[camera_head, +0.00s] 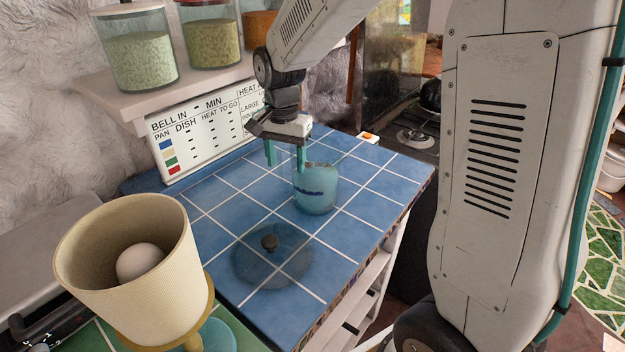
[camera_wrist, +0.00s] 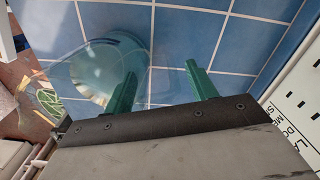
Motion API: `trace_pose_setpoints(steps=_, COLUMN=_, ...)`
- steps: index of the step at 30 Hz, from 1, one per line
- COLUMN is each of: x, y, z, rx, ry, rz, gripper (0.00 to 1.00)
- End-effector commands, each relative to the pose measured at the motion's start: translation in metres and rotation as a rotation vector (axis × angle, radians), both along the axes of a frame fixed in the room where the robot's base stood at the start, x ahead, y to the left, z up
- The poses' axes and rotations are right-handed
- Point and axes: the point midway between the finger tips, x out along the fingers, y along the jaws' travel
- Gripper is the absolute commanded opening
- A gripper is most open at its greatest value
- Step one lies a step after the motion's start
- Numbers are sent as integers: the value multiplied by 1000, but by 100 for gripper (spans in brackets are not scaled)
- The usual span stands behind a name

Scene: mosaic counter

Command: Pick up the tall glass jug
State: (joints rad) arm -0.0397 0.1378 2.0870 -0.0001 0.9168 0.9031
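The glass jug (camera_head: 316,192), clear and bluish with a dark band, stands upright on the blue tiled counter. It also shows in the wrist view (camera_wrist: 104,68), at upper left. My gripper (camera_head: 286,158) points down with its two green fingers apart and nothing seen between them. The right-hand finger in the head view overlaps the jug's left rim. In the wrist view the left finger of my gripper (camera_wrist: 160,82) overlaps the jug's glass. I cannot tell whether that finger touches the jug or is inside its rim.
A round glass lid with a dark knob (camera_head: 270,243) lies nearer on the counter (camera_head: 215,205). A cream lamp shade (camera_head: 125,265) stands at front left. A printed sign (camera_head: 205,125) and filled glass jars (camera_head: 140,60) are behind. The counter's right edge is near the jug.

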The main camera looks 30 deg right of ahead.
Motion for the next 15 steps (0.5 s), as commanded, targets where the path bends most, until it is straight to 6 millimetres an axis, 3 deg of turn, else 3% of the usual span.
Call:
trace_pose_setpoints(steps=1, x=0, y=0, z=0, rx=0, ry=0, rz=0, gripper=42)
trace_pose_setpoints(steps=6, x=0, y=0, z=0, rx=0, ry=0, rz=0, gripper=0)
trace_pose_setpoints(steps=15, x=0, y=0, z=2, rx=0, ry=-1, rz=0, gripper=0)
